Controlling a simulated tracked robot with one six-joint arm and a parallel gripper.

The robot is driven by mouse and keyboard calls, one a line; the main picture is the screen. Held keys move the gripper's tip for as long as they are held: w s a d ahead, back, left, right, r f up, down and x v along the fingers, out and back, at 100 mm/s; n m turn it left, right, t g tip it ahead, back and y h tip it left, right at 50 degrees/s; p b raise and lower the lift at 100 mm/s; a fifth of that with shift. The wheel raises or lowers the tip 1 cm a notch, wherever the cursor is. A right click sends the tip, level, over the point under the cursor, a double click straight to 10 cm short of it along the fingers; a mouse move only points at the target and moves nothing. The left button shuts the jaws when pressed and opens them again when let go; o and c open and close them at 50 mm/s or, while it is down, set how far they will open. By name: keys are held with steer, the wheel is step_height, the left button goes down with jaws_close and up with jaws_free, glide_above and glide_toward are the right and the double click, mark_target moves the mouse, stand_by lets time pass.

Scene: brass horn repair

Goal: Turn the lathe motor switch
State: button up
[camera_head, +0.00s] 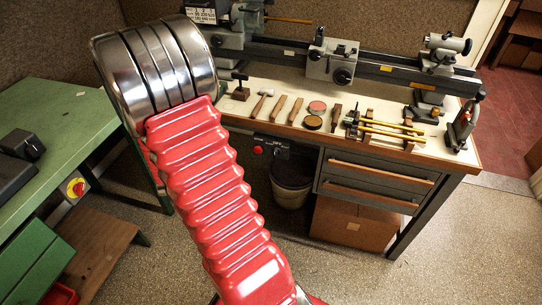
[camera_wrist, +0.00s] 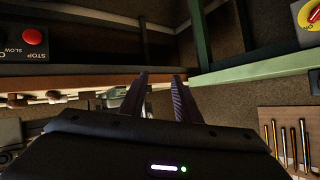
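A dark switch panel with a red stop button (camera_head: 258,149) sits under the front edge of the lathe bench in the head view. The red button (camera_wrist: 32,36) also shows at the upper left of the wrist view, with the words STOP and SLOW beside it; the panel is cut off by the frame edge. The lathe (camera_head: 345,62) stands on the bench. My gripper (camera_wrist: 162,78) is open and empty, its two dark fingers apart, to the right of the red button in the wrist view and not touching it. My gripper does not show in the head view.
A yellow and red rotary switch (camera_head: 75,187) is on the green bench (camera_head: 75,130) at left; it also shows in the wrist view (camera_wrist: 308,14). Several hand tools lie on the lathe bench top (camera_head: 245,105). A bin (camera_head: 291,185) and drawers (camera_head: 375,180) are below.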

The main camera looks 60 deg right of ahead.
steer(key=s+d+f+m+g+h, duration=0.1)
steer(key=s+d+f+m+h, duration=0.1)
steer(key=s+d+f, duration=0.3)
steer(key=m+g+h, duration=0.2)
steer(key=g+h, duration=0.3)
steer(key=h, duration=0.2)
glide_toward(275, 154)
steer(key=a, duration=0.5)
steer(key=shift+s+d+f+h, duration=0.1)
steer(key=shift+s+f+h, duration=0.2)
steer(key=d, duration=0.4)
steer(key=w+d, duration=0.1)
steer(key=d, duration=0.4)
steer(key=w+d, duration=0.1)
steer(key=d, duration=0.3)
steer(key=shift+w+d, duration=0.1)
steer(key=shift+d, duration=0.2)
steer(key=shift+c, duration=0.5)
jaws_close()
